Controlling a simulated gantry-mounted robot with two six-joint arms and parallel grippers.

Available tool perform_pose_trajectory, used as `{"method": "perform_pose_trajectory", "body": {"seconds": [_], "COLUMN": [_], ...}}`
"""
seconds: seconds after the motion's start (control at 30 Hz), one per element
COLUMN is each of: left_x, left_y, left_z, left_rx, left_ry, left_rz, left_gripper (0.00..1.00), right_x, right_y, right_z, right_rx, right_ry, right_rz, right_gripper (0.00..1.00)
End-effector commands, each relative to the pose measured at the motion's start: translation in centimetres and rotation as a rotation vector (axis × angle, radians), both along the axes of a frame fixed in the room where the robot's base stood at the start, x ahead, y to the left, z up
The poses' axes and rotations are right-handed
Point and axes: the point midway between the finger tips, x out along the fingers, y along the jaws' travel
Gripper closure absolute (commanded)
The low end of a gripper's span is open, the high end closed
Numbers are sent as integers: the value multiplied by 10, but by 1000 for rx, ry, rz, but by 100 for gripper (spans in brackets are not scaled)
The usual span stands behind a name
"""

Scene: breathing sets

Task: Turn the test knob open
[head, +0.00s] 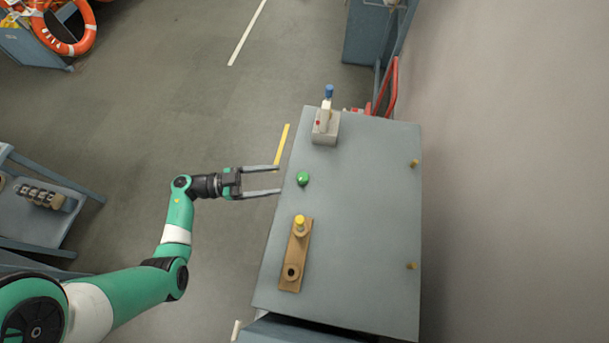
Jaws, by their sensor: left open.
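A small green knob (303,178) sits near the left edge of the grey panel top (360,200). It looks like the test knob, though no label can be read. My left gripper (279,181) is open and empty, its two fingers pointing right. The fingertips are at the panel's left edge in the picture, just left of the green knob and apart from it. The knob lies roughly level with the gap between the fingers. The height of the fingers over the panel is hard to tell. My right gripper is not in view.
Two brass pins (414,163) are at right. Red tubing (388,88) is behind.

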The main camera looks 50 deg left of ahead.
Motion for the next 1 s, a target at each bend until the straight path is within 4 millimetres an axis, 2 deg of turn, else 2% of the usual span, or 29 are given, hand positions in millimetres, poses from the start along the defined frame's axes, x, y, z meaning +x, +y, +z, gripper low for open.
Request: {"method": "perform_pose_trajectory", "body": {"seconds": [0.1,0.33,0.5,0.73,0.77,1.0], "left_x": [23,60,71,71,71,71], "left_y": [-19,-44,-51,-51,-51,-51], "left_z": [0,0,0,0,0,0], "left_rx": [-1,0,0,0,0,0], "left_ry": [-1,-1,-1,-1,-1,-1], "left_rz": [-8,-5,0,1,1,1], "left_gripper": [26,26,26,26,30,73], "right_x": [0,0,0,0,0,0], "right_y": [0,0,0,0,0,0], "right_z": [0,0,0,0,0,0], "right_rx": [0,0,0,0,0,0], "right_ry": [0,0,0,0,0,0], "right_rz": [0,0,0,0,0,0], "right_gripper": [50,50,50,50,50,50]}}
